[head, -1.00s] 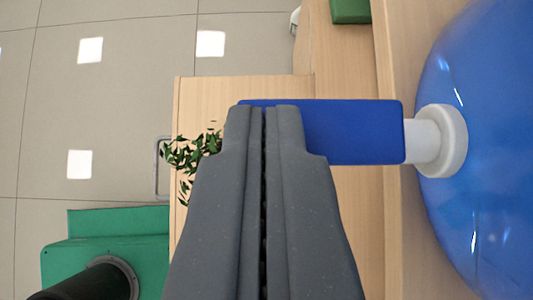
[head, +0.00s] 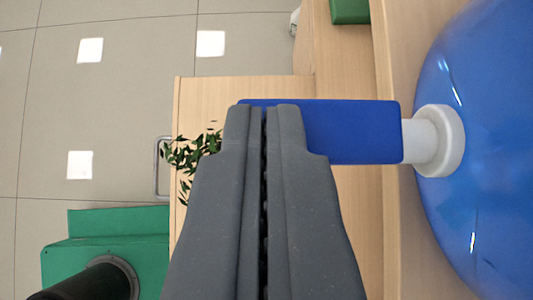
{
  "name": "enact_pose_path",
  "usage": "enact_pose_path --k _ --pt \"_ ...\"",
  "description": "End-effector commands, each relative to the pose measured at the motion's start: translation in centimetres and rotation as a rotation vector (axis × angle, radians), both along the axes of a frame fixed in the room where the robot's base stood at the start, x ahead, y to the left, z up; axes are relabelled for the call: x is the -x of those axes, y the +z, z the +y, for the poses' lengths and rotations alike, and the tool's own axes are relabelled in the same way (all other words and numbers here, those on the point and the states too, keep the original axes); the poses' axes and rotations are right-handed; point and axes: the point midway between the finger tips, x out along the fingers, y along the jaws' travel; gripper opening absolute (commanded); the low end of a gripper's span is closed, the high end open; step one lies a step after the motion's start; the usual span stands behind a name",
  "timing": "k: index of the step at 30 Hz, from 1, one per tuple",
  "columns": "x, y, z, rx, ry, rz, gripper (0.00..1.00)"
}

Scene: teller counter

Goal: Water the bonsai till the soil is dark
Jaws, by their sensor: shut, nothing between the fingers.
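My gripper (head: 257,112) is shut and empty, seen from behind in the head view. Its fingertips overlap the left end of a blue block-like piece (head: 350,132); I cannot tell whether they touch it. The piece joins a white collar (head: 438,140) on a large glossy blue rounded body (head: 490,140) at the right. Green leaves (head: 185,155), which look like the bonsai's, show to the left of my gripper over the wooden surface. The pot and the soil are hidden behind my gripper, so the soil's colour cannot be seen.
A light wooden counter (head: 205,100) lies under the gripper, with a raised wooden strip (head: 345,60) to its right. A metal handle (head: 158,165) sticks out at its left edge. A green block (head: 350,10) stands at the top. Tiled floor (head: 130,120) is open at the left.

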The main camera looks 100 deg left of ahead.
Motion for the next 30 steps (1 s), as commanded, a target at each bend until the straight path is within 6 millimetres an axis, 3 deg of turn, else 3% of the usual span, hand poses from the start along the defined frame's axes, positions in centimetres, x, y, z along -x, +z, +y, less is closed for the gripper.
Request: enact_pose_path --k 30 --pt "0.0 1.6 0.0 0.0 -0.001 -0.001 0.0"
